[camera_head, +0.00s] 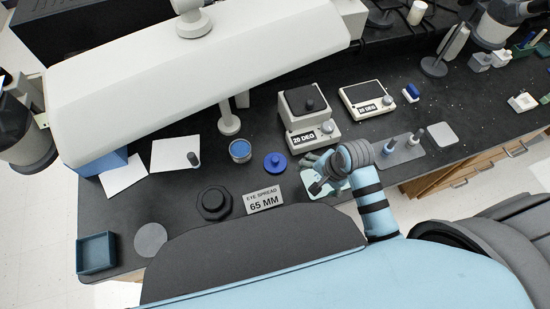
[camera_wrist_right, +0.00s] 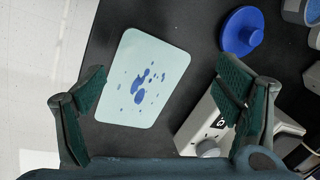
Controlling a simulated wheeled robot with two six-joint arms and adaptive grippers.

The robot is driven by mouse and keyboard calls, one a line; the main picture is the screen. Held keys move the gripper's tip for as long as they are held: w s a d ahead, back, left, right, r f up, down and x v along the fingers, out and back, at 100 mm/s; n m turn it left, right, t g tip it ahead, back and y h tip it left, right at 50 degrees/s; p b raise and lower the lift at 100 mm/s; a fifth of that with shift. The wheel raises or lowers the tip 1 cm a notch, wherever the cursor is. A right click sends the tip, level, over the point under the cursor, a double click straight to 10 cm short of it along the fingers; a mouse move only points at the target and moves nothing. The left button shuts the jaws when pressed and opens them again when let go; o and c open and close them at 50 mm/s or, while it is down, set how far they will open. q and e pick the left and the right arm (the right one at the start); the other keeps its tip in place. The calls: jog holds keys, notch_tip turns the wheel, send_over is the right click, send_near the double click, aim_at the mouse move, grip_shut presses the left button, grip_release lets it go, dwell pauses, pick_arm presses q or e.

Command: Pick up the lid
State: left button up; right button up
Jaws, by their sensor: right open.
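The lid (camera_head: 275,162) is a blue disc with a small knob on top, lying on the black bench. It also shows in the right wrist view (camera_wrist_right: 241,31), at the upper right, beyond the right finger. My right gripper (camera_head: 316,175) is open and empty, just right of the lid in the head view. In the right wrist view my fingers (camera_wrist_right: 160,88) stand wide apart over a pale plate (camera_wrist_right: 158,66) with blue spots. A jar (camera_head: 240,152) with blue contents stands just left of the lid. My left gripper is not in view.
A device (camera_head: 305,108) marked 20 DEG stands behind the lid. An "EYE SPREAD 65 MM" sign (camera_head: 263,200) and a dark round knob (camera_head: 214,202) are in front. A grey mat (camera_head: 399,152) with small upright tools lies to the right. A blue tray (camera_head: 97,254) sits at the front left.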

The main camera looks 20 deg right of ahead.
aim_at(276, 159)
jog(key=w+a+r+m+y, duration=0.3)
jog(key=w+a+r+m, duration=0.2)
jog(key=w+r+m, duration=0.45)
jog(key=shift+m+g, duration=0.3)
jog(key=shift+m, duration=0.65)
jog(key=b+x, duration=0.1)
jog(key=x, duration=0.4)
jog(key=d+b+x, duration=0.1)
jog(key=x, duration=0.4)
jog(key=b+x, duration=0.2)
jog(key=x, duration=0.3)
jog(key=shift+s+d+f, duration=0.15)
jog(key=shift+d+f, duration=0.15)
jog(key=shift+f, duration=0.3)
jog(key=shift+r, duration=0.1)
jog(key=c, duration=1.1)
jog(key=shift+o, duration=0.2)
jog(key=shift+r, duration=0.1)
